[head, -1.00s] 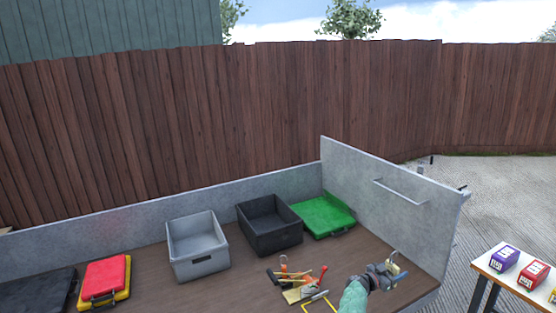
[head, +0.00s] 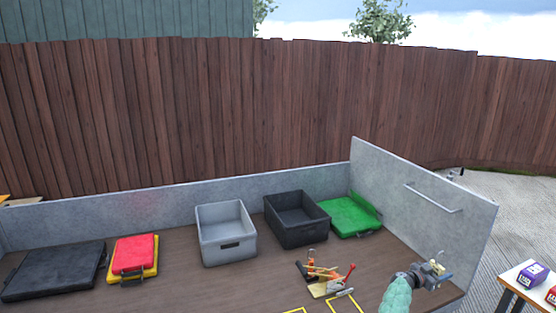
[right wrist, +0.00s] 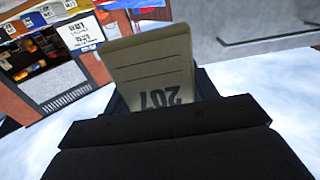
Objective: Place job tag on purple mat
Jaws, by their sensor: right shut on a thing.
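The job tag is a beige tag marked 207 (right wrist: 158,75), with printed lines, and it sticks out from my right gripper in the right wrist view. My right gripper (head: 436,268) is shut on the tag, above the right end of the workbench near its grey side panel. In the head view the tag is too small to tell clearly. I see no purple mat in these views. My left gripper is not in view.
The workbench (head: 180,270) holds a grey bin (head: 225,248), a black bin (head: 298,235), a green case (head: 350,215), red and yellow cases (head: 134,255), a black case (head: 55,272) and loose tools (head: 325,280). A white table (head: 515,272) with a purple box (head: 533,275) stands right.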

